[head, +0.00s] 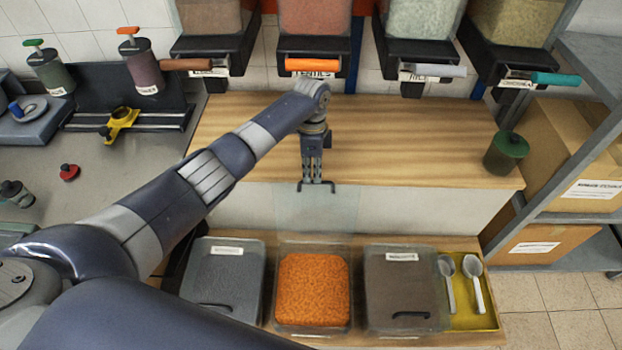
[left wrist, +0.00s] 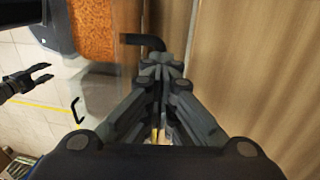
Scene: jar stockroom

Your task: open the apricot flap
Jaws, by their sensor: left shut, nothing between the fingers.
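The middle bin (head: 277,318) holds orange, grainy contents (head: 314,285). Its clear flap (head: 318,212) stands raised at the back of the bin, uncovering the contents. A dark bar handle (head: 331,185) is at the flap's upper edge and also shows in the left wrist view (left wrist: 147,40). My left gripper (head: 315,181) is shut and empty, with its fingertips right at this handle. I cannot tell whether they touch it. In the left wrist view, my right gripper (left wrist: 49,72) shows at the left edge, its fingers apart and empty.
Closed bins stand left (head: 222,272) and right (head: 402,290) of the middle one. A yellow tray (head: 478,318) with two scoops is at the right.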

